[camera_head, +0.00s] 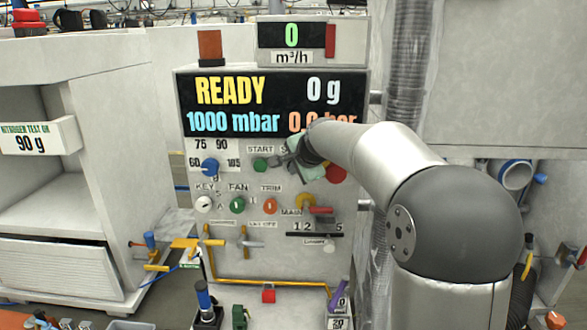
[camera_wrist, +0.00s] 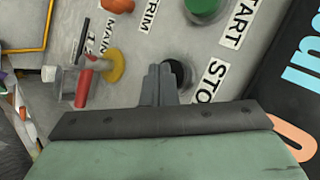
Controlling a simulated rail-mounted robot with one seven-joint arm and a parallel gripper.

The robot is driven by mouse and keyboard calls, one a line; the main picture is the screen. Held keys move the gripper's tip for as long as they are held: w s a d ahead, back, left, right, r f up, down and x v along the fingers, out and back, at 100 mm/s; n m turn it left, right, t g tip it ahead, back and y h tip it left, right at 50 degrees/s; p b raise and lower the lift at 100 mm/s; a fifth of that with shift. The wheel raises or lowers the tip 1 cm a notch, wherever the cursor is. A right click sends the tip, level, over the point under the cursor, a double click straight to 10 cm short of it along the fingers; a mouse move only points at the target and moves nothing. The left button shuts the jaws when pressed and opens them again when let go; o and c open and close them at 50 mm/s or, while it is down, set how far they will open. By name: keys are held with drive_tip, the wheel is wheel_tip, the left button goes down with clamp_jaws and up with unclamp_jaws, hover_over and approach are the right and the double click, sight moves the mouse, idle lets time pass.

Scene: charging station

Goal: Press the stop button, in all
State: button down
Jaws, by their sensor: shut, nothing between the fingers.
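The control panel (camera_head: 230,262) stands ahead, its display (camera_head: 272,102) reading READY. The stop button (camera_wrist: 183,73) is dark and round in the wrist view, beside a label (camera_wrist: 207,92) reading "STO", the rest hidden. In the head view my gripper covers the stop button. The green start button (camera_head: 260,164) is to its left; it also shows in the wrist view (camera_wrist: 203,8). My gripper (camera_wrist: 160,70) is shut and empty, its fingertips at the panel and partly over the stop button. I cannot tell whether they touch it. My gripper also shows in the head view (camera_head: 284,161).
A red button (camera_head: 336,174) sits right of my gripper. A white cabinet (camera_head: 60,180) stands at the left.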

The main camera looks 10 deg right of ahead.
drive_tip(key=shift+s+a+b, duration=0.15)
drive_tip(key=shift+s+b, duration=0.2)
drive_tip(key=shift+s, duration=0.35)
drive_tip(key=shift+s+a+b, duration=0.2)
drive_tip(key=shift+s+b, duration=0.25)
drive_tip(key=shift+s, duration=0.35)
drive_tip(key=shift+s+a+b, duration=0.25)
drive_tip(key=shift+s+b, duration=0.2)
drive_tip(key=shift+s, duration=0.4)
drive_tip(key=shift+s+a+b, duration=0.2)
drive_tip(key=shift+s+b, duration=0.25)
drive_tip(key=shift+s, duration=0.35)
drive_tip(key=s+f+n+g, duration=0.3)
drive_tip(key=s+f, duration=0.4)
drive_tip(key=s, duration=0.5)
drive_tip(key=s+f+n+g+h, duration=0.1)
drive_tip(key=s+f+n+g, duration=0.2)
drive_tip(key=s, duration=0.9)
drive_tip(key=s+a+f+n+g, duration=0.1)
drive_tip(key=s+f+n+g, duration=0.2)
drive_tip(key=s+f+n, duration=0.5)
drive_tip(key=s+f, duration=0.4)
drive_tip(key=shift+f, duration=0.2)
drive_tip(key=shift+s, duration=0.1)
